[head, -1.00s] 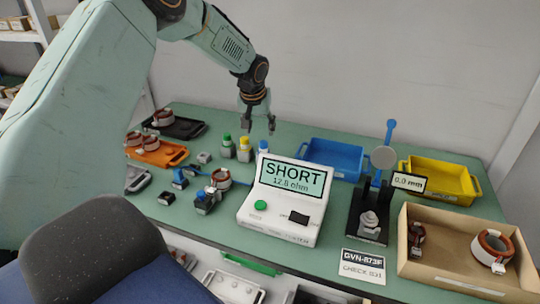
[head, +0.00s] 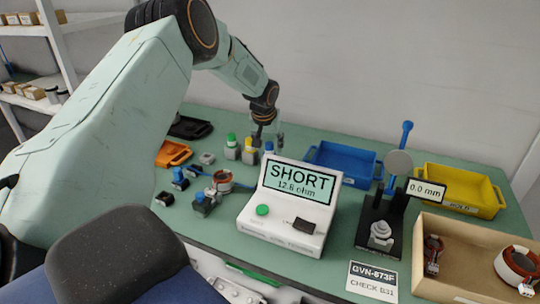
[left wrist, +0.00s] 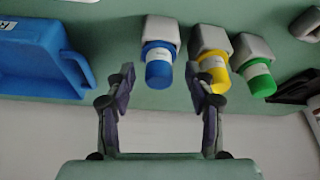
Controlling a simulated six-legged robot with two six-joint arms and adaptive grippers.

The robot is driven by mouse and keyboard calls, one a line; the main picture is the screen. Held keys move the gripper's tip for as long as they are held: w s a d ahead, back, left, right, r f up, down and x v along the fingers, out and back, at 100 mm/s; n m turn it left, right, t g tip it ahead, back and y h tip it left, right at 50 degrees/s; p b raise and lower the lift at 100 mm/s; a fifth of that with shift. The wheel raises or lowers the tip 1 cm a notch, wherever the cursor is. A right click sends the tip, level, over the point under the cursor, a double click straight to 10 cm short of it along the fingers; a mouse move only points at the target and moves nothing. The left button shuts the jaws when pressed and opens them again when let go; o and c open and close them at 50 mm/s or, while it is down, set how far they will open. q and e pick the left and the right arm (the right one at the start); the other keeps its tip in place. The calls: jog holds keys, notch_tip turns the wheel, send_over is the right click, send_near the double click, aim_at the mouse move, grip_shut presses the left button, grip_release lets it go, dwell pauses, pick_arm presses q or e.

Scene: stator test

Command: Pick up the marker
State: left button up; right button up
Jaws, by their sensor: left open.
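Three markers with grey bodies stand in a row at the back of the green table. They have a green cap (head: 231,141), a yellow cap (head: 249,149) and a blue cap (head: 268,148). In the left wrist view the blue-capped marker (left wrist: 158,62) shows between the lines of my open fingers. The yellow-capped marker (left wrist: 212,65) is behind the right finger, and the green-capped marker (left wrist: 257,75) is further right. My left gripper (head: 269,138) is open and empty, close to the blue-capped marker; it also shows in the left wrist view (left wrist: 160,76). My right gripper is not in view.
A tester (head: 289,208) reading SHORT stands in front of the markers. A blue bin (head: 343,174) is to their right, and also in the left wrist view (left wrist: 40,72). A gauge stand (head: 382,225), a yellow bin (head: 459,206) and a cardboard box (head: 455,276) lie further right.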

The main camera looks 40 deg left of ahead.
pick_arm(q)
jog(key=shift+w+a+f, duration=0.1)
jog(key=shift+w+f, duration=0.15)
jog(key=shift+f, duration=0.4)
jog(key=shift+s+r, duration=0.15)
jog(key=shift+r, duration=0.1)
jog(key=shift+c, duration=0.2)
jog(key=shift+w+f, duration=0.2)
jog(key=c, duration=0.5)
jog(key=shift+s+r, duration=0.1)
jog(key=c, duration=0.4)
